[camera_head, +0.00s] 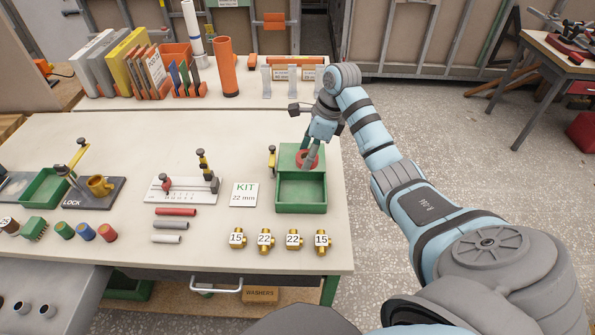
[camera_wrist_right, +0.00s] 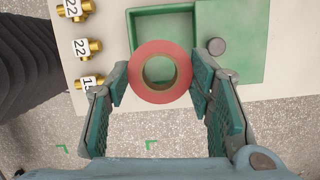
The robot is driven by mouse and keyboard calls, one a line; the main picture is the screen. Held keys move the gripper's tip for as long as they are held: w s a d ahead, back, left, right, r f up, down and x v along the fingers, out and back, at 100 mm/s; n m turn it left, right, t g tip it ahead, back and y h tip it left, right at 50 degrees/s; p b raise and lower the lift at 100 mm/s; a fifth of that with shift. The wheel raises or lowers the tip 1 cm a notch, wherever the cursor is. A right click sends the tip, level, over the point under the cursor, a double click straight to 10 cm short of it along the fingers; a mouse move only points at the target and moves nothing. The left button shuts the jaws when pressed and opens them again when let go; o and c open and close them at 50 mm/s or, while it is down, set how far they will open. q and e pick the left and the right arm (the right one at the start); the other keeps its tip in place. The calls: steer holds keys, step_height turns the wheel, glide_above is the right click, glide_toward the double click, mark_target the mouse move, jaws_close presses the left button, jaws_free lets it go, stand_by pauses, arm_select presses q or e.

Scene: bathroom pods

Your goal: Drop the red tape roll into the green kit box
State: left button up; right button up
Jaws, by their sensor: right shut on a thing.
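The red tape roll (camera_head: 307,158) is a ring with a tan core. It also shows in the right wrist view (camera_wrist_right: 139,62), between the two fingers. My right gripper (camera_head: 311,150) is shut on the tape roll and holds it over the back part of the green kit box. The green kit box (camera_head: 301,208) stands near the table's right edge. Its open front compartment looks empty. In the right wrist view, the box (camera_wrist_right: 228,25) lies beyond the roll, which covers part of its edge. The exact height of the roll above the box is hard to tell. My left gripper is not in view.
A KIT 22 mm card (camera_head: 244,194) lies left of the box. Several numbered brass fittings (camera_head: 264,240) stand in front of it. A yellow-handled item (camera_head: 271,157) is by the box's back left corner. An orange tube (camera_head: 227,67) stands on the back shelf.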

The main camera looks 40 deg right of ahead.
step_height(320, 180, down, 7)
steer(key=b, duration=0.5)
steer(key=shift+r, duration=0.15)
steer(key=shift+w+r, duration=0.1)
steer(key=o, duration=1.1)
steer(key=v, duration=0.5)
steer(key=shift+d+r, duration=0.15)
steer(key=shift+r, duration=0.05)
steer(key=s+d, duration=0.8)
steer(key=shift+d+f, duration=0.2)
